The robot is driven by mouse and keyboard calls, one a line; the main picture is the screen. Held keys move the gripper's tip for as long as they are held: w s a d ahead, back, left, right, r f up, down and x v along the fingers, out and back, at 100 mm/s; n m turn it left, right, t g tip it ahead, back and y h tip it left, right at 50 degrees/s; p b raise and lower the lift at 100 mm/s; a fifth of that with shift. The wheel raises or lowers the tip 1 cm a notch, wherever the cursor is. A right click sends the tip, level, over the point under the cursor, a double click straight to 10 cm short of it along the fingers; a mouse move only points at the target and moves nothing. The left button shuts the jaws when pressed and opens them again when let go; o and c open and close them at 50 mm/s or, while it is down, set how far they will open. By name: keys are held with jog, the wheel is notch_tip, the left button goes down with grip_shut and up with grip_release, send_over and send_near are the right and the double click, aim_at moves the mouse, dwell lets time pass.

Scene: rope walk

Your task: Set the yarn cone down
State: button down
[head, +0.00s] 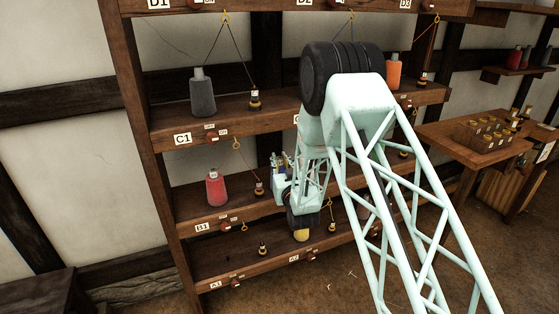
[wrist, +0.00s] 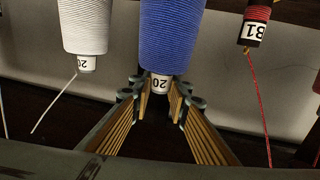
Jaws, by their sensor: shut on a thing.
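In the wrist view, which shows labels upside down, a blue yarn cone (wrist: 172,38) with a white "20" tag at its narrow end sits between the two fingers of my gripper (wrist: 160,92). The ribbed fingers are closed on that narrow end. In the head view my gripper (head: 281,164) is small and partly hidden by my arm, at the row of shelf B1; only dark blue bits show there. Whether the cone's base touches the shelf is hidden.
A white cone (wrist: 84,28) stands beside the blue one. A red spool tagged B1 (wrist: 256,22) is opposite. In the head view, a red cone (head: 216,188), a grey cone (head: 203,95) and an orange cone (head: 393,72) stand on the wooden rack (head: 137,110). Small weights hang nearby.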

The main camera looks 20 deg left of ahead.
jog(key=shift+f, duration=0.15)
jog(key=c, duration=2.5)
grip_release()
jog(key=shift+o, duration=0.2)
jog(key=shift+r, duration=0.2)
jog(key=p+v, duration=0.1)
jog(key=v, duration=1.1)
jog(key=shift+f, duration=0.1)
